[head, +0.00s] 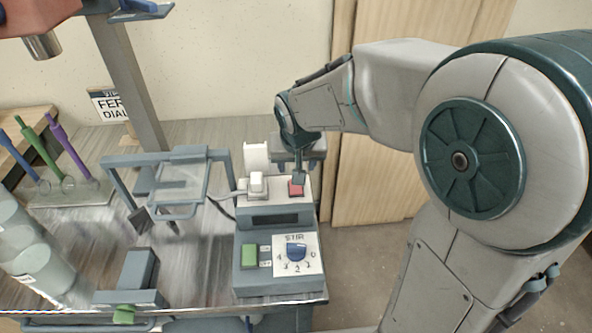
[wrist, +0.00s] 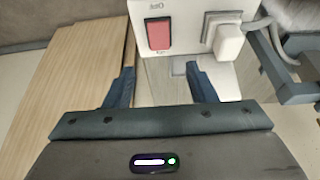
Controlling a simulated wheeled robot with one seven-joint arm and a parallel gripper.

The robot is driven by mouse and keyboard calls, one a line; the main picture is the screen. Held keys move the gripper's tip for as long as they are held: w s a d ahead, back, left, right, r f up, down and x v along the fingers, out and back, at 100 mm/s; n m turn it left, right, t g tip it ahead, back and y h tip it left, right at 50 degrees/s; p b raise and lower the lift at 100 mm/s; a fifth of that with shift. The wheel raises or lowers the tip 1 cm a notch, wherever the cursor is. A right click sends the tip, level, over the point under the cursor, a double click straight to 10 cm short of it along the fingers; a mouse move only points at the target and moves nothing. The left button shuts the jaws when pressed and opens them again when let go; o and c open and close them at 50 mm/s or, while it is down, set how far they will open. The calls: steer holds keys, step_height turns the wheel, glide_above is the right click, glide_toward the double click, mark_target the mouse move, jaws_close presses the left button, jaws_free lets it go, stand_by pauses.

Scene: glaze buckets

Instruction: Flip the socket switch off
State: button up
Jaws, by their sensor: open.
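The socket switch is a red rocker (head: 297,188) on the white top plate of a grey box on the bench; it also shows in the wrist view (wrist: 158,34). A white plug (head: 257,184) with a cable sits beside it, and the plug also shows in the wrist view (wrist: 228,42). My gripper (head: 298,178) is over the switch side of the box in the head view, pointing down. In the wrist view its two fingers (wrist: 160,85) stand apart with nothing between them. The red switch lies ahead of the fingers there. Contact with it cannot be told.
The box front has a green switch (head: 250,256) and a blue STIR dial (head: 296,253). A grey frame stand (head: 175,183) is left of the box. Glass jars (head: 30,250) stand at far left, with coloured-handled tools (head: 50,150) behind. A wooden panel (head: 370,180) is at right.

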steer(key=v, duration=0.5)
stand_by(0.4)
